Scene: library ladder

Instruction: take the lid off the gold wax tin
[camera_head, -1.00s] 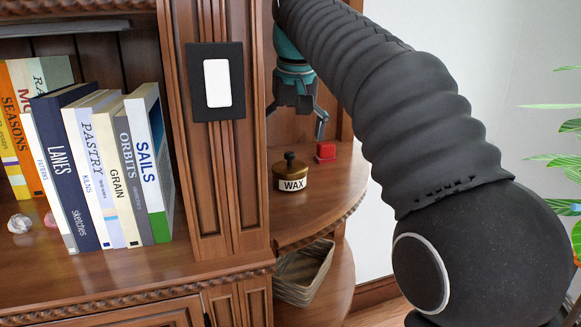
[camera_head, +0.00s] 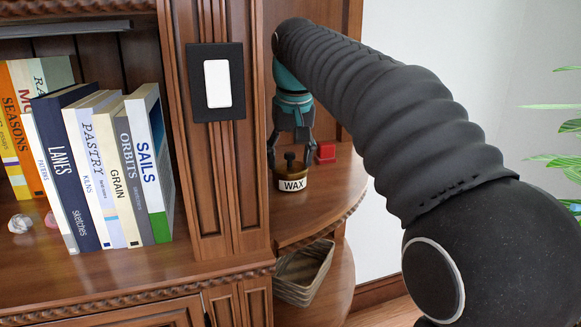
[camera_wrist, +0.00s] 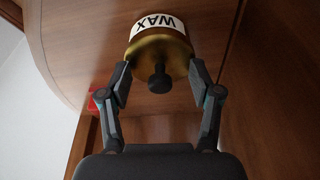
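The gold wax tin (camera_head: 292,181) stands upright on the rounded corner shelf, with a white WAX label on its front. Its gold lid (camera_wrist: 158,50) with a dark knob (camera_wrist: 158,80) is on it; the knob also shows in the head view (camera_head: 290,158). My gripper (camera_head: 290,158) is above the tin, pointing down, its fingers spread on either side of the knob. In the wrist view my gripper (camera_wrist: 158,72) is open, its fingertips beside the lid's edges. Whether the tips touch the lid, I cannot tell.
A small red box (camera_head: 326,152) stands on the shelf (camera_head: 335,190) just behind and right of the tin. A wooden post with a white switch plate (camera_head: 217,83) is on the left. A basket (camera_head: 303,272) sits on the shelf below.

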